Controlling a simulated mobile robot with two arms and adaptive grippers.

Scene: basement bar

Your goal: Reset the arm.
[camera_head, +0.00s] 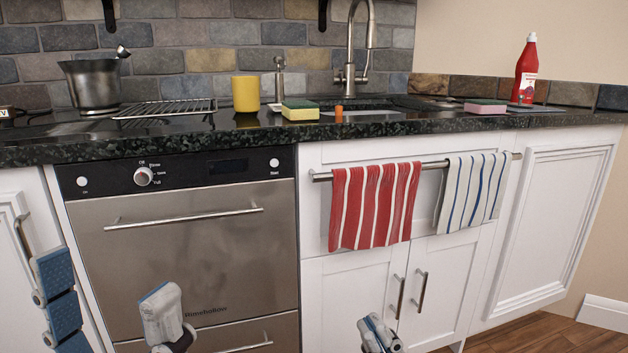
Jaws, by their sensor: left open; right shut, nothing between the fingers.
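My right gripper (378,332) is at the bottom edge, in front of the white lower cabinet doors (345,290). It is shut with nothing between its fingers. Both grippers are below the counter level and well apart from each other. Most of both arms is outside the view.
The dark counter (250,138) holds a pot (92,85), yellow cup (245,94), sponges (300,110) and red bottle (526,70). Striped towels (375,205) hang on a rail (432,166). Blue padded pieces (58,285) show at the left. Wood floor (560,335) is clear at the lower right.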

